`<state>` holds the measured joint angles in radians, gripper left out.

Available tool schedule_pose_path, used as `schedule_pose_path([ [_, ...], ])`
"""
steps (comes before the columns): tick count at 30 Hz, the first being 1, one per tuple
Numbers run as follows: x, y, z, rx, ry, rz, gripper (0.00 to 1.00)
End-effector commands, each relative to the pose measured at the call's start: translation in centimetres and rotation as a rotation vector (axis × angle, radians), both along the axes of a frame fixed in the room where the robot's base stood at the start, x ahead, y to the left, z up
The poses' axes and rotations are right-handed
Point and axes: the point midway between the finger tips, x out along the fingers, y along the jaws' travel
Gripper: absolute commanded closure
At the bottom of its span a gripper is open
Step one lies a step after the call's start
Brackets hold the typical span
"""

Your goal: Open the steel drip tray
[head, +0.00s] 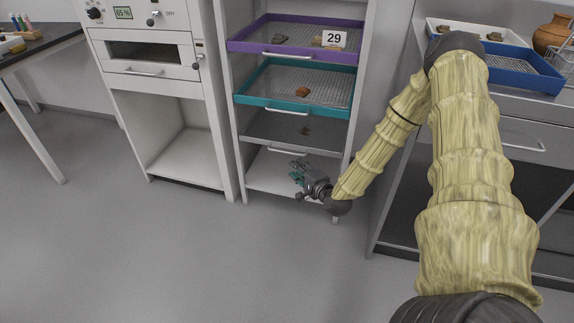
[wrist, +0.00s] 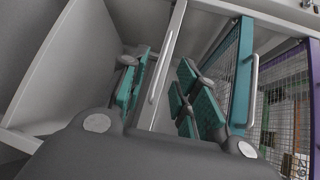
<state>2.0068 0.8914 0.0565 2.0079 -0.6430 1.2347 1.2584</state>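The steel drip tray (head: 272,127) is the grey tray third from the top in the rack, below the teal tray. It sits pushed in. A small brown sherd (head: 305,131) shows on or through it. Its pale bar handle (head: 280,149) is on the front. My gripper (head: 296,173) is low in front of the rack, just below and to the right of that handle in the head view. Its teal-padded fingers are apart and empty. In the wrist view the handle (wrist: 162,65) shows between the two fingers, beyond them; I see no contact.
Above are the teal tray (head: 245,97) with a sherd and the purple tray (head: 240,46) with a 29 card. A white oven cabinet (head: 150,82) stands left; a bench with a blue tray (head: 512,78) stands right. The floor in front is clear.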

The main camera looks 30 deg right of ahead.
Motion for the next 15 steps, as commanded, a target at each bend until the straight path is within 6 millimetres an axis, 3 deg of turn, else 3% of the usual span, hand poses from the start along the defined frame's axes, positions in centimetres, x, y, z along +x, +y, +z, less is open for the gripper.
schedule_pose_path([
  [3,0.3,-1.3,-0.2,0.034,-0.04,-0.022,0.69],
  [8,0.8,-1.9,-0.1,0.047,-0.058,-0.03,0.69],
  [15,3.7,-2.0,-0.6,0.045,-0.057,-0.029,0.69],
])
